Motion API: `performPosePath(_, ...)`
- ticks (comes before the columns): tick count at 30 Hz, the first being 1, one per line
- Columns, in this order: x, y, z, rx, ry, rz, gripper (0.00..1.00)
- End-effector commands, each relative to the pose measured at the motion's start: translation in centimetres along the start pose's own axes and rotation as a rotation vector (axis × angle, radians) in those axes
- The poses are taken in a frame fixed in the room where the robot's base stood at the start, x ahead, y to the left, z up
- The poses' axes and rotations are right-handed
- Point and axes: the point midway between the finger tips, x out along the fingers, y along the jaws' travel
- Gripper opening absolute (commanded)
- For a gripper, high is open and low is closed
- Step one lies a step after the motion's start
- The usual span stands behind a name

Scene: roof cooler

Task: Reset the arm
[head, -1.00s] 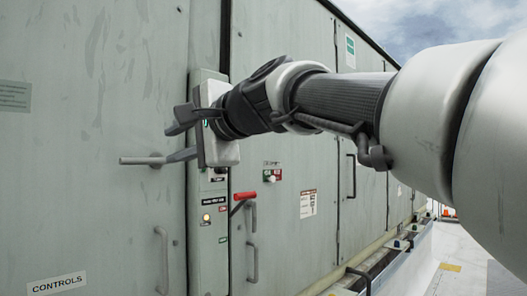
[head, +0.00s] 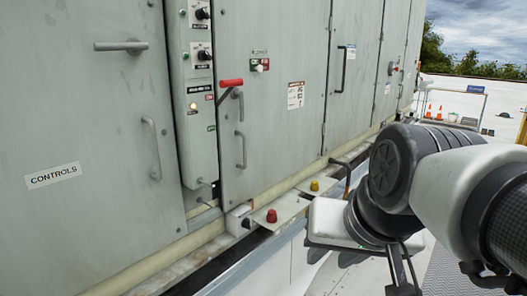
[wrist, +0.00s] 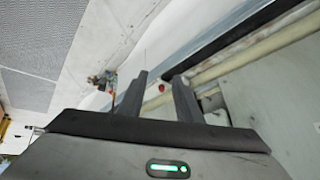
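My gripper (wrist: 160,78) is empty, with its two dark fingers apart, in the wrist view. In the head view my gripper (head: 375,262) hangs low at the right, below the arm's dark round joint, clear of the cabinet doors. The grey-green cooler cabinet (head: 285,130) fills the left and middle of the head view. The fingertips' far ends are partly hard to make out in the head view.
A red knob (head: 271,215) and a yellow knob (head: 314,185) stand on brackets along the ledge below the doors. Pale pipe runs along the cabinet foot. Orange cones (head: 439,113) and a railing stand far off. Open roof floor lies at the right.

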Motion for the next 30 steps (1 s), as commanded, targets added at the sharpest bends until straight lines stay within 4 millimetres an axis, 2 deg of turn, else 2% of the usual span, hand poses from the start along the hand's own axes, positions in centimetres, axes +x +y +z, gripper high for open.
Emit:
performPosePath(1, 0.5, 1.6, 2.1, -0.041, -0.025, 0.032, 0.32)
performPosePath(4, 1.5, 4.5, 6.2, -0.131, -0.082, 0.089, 0.32)
performPosePath(5, 0.4, 4.6, 5.8, -0.146, -0.089, 0.097, 0.32)
performPosePath(6, -1.5, 4.0, 4.2, -0.142, -0.084, 0.093, 0.32)
performPosePath(11, -5.6, 3.2, 1.5, -0.138, -0.085, 0.092, 0.32)
performPosePath(18, -12.6, 2.0, -3.0, -0.136, -0.084, 0.091, 0.32)
performPosePath(21, -14.4, 1.7, -4.2, -0.135, -0.084, 0.091, 0.32)
performPosePath(24, -15.3, 1.5, -4.8, -0.135, -0.084, 0.090, 0.32)
performPosePath(30, -15.4, 1.5, -4.8, -0.135, -0.084, 0.090, 0.32)
